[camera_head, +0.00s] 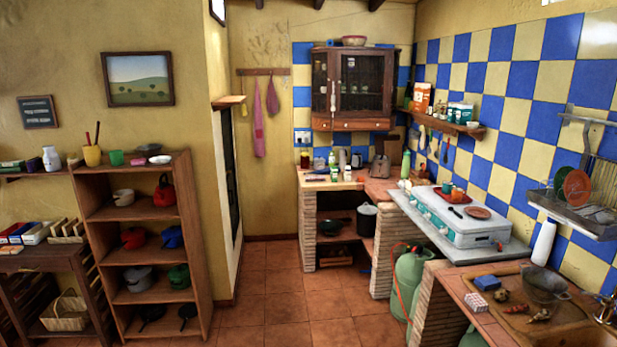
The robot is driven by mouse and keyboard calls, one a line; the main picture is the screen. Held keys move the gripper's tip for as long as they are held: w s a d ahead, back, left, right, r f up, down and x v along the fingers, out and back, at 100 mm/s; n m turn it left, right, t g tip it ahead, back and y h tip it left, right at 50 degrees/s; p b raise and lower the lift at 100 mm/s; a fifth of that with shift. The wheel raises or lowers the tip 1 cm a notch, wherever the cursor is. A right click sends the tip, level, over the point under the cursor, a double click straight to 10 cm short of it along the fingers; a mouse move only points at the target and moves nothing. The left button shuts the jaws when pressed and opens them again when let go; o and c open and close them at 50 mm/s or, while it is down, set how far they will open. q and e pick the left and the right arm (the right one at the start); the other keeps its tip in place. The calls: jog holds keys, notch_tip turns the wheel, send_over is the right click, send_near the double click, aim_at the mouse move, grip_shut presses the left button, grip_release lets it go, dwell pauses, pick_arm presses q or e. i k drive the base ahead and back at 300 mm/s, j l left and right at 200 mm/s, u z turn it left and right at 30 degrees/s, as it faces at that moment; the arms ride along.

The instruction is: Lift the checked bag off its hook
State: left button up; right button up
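A wooden hook rail (248,72) is fixed to the back wall, left of the glass-door cabinet. Two cloth things hang from it: a long pink one (259,125) and a shorter mauve-pink one (272,100) to its right. They are too small and far off for me to tell whether either is a checked bag; no checked pattern shows clearly on them. Neither of my grippers is in view.
Tiled floor (280,290) is clear towards the back wall. A wooden shelf unit with pots (200,230) stands left. Brick counters, a white stove (465,230) and a green gas bottle (408,280) line the right. The back counter (325,184) stands right of the rail.

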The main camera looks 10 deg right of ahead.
aim_at(271, 102)
jog(key=z, duration=0.15)
jog(key=i, duration=5.6)
jog(key=i+z, duration=0.1)
jog(key=i, duration=0.5)
jog(key=i+j, duration=0.1)
jog(key=i, duration=0.45)
jog(key=i+z, duration=0.15)
jog(key=i, duration=0.45)
jog(key=i+j, duration=0.2)
jog(key=i, duration=0.35)
jog(key=z, duration=0.05)
